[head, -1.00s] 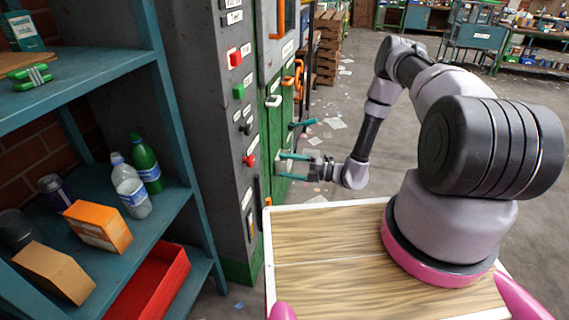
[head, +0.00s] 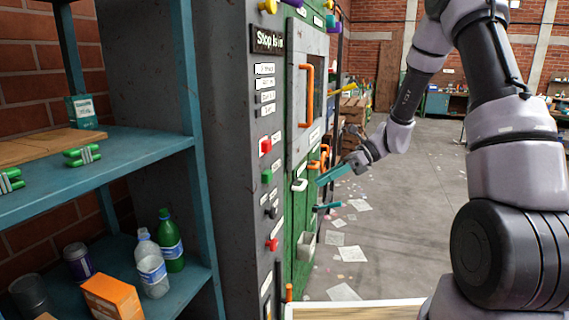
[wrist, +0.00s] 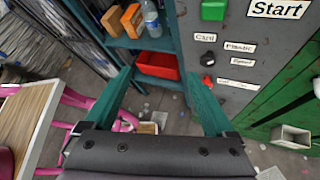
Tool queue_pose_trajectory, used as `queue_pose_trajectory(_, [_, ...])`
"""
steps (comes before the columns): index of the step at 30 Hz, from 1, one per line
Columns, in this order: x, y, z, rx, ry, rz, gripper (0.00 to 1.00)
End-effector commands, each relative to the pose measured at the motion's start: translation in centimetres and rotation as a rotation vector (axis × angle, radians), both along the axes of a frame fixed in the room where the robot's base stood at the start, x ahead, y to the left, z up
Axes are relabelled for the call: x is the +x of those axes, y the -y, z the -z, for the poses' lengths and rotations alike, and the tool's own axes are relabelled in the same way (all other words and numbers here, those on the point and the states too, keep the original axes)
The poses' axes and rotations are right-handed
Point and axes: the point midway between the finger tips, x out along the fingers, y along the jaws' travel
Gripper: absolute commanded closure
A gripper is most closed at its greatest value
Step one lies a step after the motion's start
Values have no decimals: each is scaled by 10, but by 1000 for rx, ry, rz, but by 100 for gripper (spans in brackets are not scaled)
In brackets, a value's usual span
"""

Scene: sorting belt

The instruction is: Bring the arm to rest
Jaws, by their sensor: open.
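My gripper (head: 335,174) is in front of the green side of the sorting machine (head: 306,215) in the head view, near its white handle. Its teal fingers point left toward the panel. In the wrist view my gripper (wrist: 160,82) has its two fingers wide apart with nothing between them. My arm is raised, reaching in from the right with the elbow high. From the head view I cannot tell whether the fingers touch the machine.
A blue shelf (head: 150,150) with bottles (head: 171,240) and an orange box (head: 112,297) stands at left. A grey control panel (head: 240,100) with buttons stands beside it. Papers (head: 350,253) litter the floor; open floor lies behind the arm.

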Motion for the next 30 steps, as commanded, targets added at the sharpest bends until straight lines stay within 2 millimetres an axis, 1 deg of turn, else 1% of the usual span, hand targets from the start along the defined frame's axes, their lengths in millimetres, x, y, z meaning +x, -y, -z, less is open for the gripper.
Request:
queue_pose_trajectory(1, [-8,4,-20,-38,84,-46,11])
queue_pose_trajectory(3, [-19,11,-41,-94,193,-112,11])
queue_pose_trajectory(9, [-55,33,-94,-258,502,-303,11])
queue_pose_trajectory(15, [-92,58,-141,-433,798,-490,11])
queue_pose_trajectory(24, [-150,100,-198,-727,1208,-757,11])
queue_pose_trajectory(27, [-167,113,-213,-823,1318,-834,11])
queue_pose_trajectory(30, [-180,123,-223,-903,1401,-894,11])
